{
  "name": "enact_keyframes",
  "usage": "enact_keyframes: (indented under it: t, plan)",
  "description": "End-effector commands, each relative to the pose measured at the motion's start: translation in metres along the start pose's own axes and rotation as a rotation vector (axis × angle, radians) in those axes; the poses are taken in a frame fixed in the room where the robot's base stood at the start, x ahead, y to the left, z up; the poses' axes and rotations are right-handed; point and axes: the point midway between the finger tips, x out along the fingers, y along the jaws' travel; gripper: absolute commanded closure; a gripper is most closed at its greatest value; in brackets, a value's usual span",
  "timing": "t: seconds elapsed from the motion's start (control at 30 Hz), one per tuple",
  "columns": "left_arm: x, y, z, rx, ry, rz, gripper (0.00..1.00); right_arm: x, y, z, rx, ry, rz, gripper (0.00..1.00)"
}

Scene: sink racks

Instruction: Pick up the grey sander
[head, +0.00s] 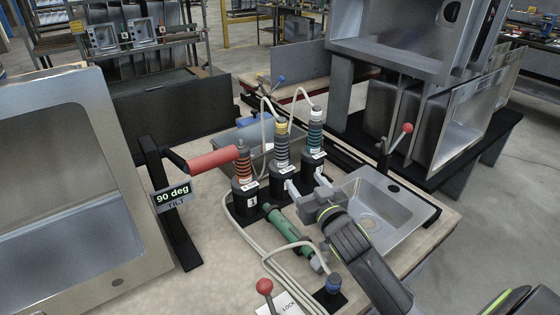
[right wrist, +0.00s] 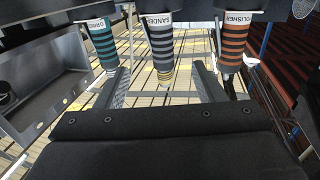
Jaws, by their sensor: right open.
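The grey sander (head: 282,150) stands upright in the middle of a row of three tools, with dark and grey stripes and a yellow top. In the right wrist view the sander (right wrist: 160,45), labelled SANDER, appears upside down between my fingers. My right gripper (head: 307,185) is open and empty in front of the row, low near the sander's holder. Its fingers also show in the right wrist view (right wrist: 161,72), one on each side of the sander's line; I cannot tell how far off it is. My left gripper is not in view.
An orange-striped polisher (head: 243,168) stands left of the sander and a teal-striped tool (head: 314,138) right of it, both close. A green tool (head: 290,230) lies in front with cables. A steel sink (head: 400,207) is at the right, a red roller (head: 213,160) at the left.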

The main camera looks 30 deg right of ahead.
Motion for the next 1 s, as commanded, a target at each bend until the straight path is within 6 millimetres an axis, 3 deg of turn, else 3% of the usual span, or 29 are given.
enact_keyframes:
  t: [0.2, 0.5, 0.83, 1.0]
  plan:
    - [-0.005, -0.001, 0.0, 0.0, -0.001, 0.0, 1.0, 0.043, 0.0, -0.003, 0.0, 0.0, 0.0, 0.37]
    - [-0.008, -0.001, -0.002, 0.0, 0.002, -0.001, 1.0, 0.091, -0.001, -0.003, 0.001, 0.001, 0.0, 0.37]
    - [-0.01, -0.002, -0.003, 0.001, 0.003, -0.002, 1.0, 0.111, -0.001, -0.003, 0.001, 0.0, 0.0, 0.37]
    - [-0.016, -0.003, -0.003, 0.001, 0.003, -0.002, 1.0, 0.132, -0.003, -0.01, 0.0, 0.001, 0.0, 0.37]
